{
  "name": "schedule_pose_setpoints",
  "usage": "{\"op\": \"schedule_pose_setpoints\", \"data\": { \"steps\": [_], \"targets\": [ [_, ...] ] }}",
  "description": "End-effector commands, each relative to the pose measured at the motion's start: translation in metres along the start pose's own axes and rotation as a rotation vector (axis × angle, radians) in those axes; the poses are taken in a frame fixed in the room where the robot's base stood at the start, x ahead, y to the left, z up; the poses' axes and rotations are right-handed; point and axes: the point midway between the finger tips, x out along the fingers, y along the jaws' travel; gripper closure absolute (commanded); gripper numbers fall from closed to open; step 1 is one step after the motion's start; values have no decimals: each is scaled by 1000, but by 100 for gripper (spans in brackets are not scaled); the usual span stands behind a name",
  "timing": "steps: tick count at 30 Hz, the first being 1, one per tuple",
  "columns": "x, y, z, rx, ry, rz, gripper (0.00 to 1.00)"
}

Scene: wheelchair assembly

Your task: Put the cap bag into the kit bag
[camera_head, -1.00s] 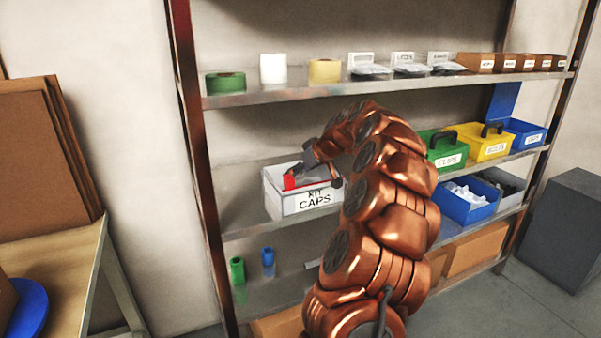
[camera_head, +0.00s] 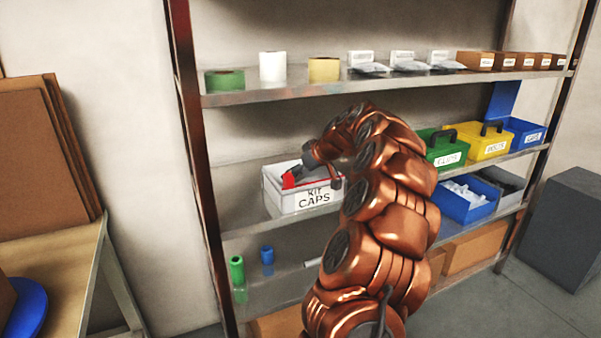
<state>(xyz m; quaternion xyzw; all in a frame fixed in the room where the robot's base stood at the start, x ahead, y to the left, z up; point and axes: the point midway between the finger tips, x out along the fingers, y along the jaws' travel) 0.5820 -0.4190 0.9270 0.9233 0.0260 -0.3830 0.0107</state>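A white bin labelled "KIT CAPS" (camera_head: 272,198) stands on the middle shelf. A red item (camera_head: 289,181) shows inside it near the left end; I cannot tell whether it is a cap bag or part of something else. My gripper (camera_head: 300,176) points down into the bin from the right, close beside the red item. Its fingertips are small and partly hidden by the bin's wall and contents, so I cannot tell whether they are open or shut on anything. No kit bag can be made out in view.
Tape rolls (camera_head: 272,67) and small packs stand on the upper shelf (camera_head: 240,98). Green (camera_head: 447,160), yellow and blue bins are right of my arm. Green and blue cylinders (camera_head: 267,256) stand below. A wooden table (camera_head: 60,270) is at left.

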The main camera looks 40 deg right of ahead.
Motion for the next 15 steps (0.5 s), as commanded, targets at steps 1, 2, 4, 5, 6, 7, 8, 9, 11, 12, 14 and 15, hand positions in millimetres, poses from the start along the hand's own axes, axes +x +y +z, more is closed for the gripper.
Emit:
{"op": "schedule_pose_setpoints", "data": {
  "steps": [1,2,4,5,6,7,8,9,11,12,14,15],
  "targets": [
    [0,0,0,0,0,0,0],
    [0,0,0,0,0,0,0],
    [-1,0,-1,0,0,0,0],
    [-2,0,-1,0,0,0,0],
    [-3,0,-3,0,0,0,0],
    [-4,0,-4,0,0,0,0],
    [-6,0,-3,0,1,1,0],
    [-12,0,-3,-1,2,1,0],
    [-21,0,-3,-1,2,0,0],
    [-28,0,-2,0,2,0,0],
    [-40,1,-2,-1,3,2,0],
    [-49,1,-3,0,4,3,0]
  ]
}}
